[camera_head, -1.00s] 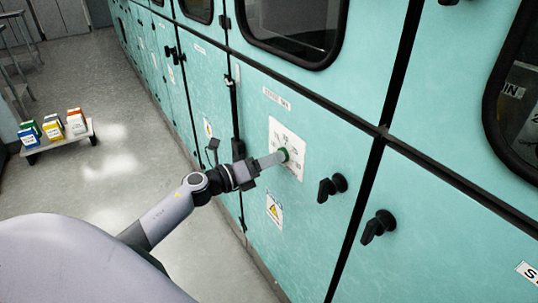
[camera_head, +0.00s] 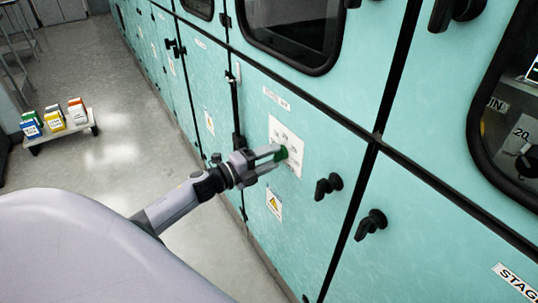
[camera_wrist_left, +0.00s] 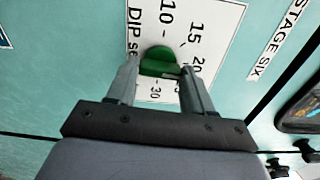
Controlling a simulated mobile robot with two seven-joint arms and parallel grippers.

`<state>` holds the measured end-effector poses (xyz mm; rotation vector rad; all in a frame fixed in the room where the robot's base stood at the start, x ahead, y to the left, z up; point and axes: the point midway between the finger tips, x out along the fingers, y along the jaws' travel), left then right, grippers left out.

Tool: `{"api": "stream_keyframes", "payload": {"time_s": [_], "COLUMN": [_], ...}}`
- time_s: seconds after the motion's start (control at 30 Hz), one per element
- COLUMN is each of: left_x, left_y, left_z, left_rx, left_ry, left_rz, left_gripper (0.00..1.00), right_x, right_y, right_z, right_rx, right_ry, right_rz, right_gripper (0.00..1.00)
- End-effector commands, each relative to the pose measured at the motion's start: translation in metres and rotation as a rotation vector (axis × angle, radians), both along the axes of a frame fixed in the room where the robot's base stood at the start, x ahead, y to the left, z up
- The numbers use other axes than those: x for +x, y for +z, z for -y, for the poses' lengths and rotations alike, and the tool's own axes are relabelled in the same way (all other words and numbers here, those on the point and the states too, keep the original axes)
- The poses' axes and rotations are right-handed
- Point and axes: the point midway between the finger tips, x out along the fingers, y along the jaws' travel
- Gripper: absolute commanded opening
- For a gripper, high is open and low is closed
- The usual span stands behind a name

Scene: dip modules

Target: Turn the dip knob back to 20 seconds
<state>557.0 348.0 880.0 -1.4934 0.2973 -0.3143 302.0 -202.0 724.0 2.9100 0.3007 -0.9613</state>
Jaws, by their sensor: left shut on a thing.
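The green dip knob (camera_head: 283,154) sits on a white dial plate (camera_head: 296,168) on a teal cabinet panel. In the left wrist view the knob (camera_wrist_left: 158,62) lies between the two fingers of my left gripper (camera_wrist_left: 160,80). The plate (camera_wrist_left: 222,22) there shows the marks 10, 15, 20 and 30 and the start of "DIP se". My left gripper (camera_head: 277,153) reaches in from the left and is shut on the knob. Which mark the knob points to I cannot tell. My right gripper is not in view.
Black handles (camera_head: 328,186) and (camera_head: 371,224) stick out of the panels right of the plate. A warning label (camera_head: 274,204) is below it. A low cart (camera_head: 62,136) with coloured boxes stands on the floor at the far left. The floor between is clear.

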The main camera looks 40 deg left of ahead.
Motion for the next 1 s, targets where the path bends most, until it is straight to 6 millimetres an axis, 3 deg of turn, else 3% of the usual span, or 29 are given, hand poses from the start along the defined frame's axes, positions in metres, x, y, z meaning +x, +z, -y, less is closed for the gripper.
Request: {"api": "stream_keyframes", "payload": {"time_s": [0.67,0.7,0.73,1.0], "left_x": [0.0003,0.0003,0.0003,0.0001], "left_y": [0.0003,0.0003,0.0003,0.0002], "left_z": [-0.0004,-0.0004,-0.0004,-0.0002], "left_rx": [-0.053,-0.053,-0.052,-0.052], "left_ry": [0.001,0.001,0.001,0.0], "left_rz": [-0.021,-0.021,-0.02,-0.021], "left_gripper": [0.21,0.64,0.74,0.77], "right_x": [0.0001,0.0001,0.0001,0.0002], "right_y": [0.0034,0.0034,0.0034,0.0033], "right_z": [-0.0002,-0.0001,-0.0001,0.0], "right_rx": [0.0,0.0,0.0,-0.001], "right_ry": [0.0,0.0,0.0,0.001], "right_rz": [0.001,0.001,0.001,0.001], "right_gripper": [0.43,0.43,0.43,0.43]}}
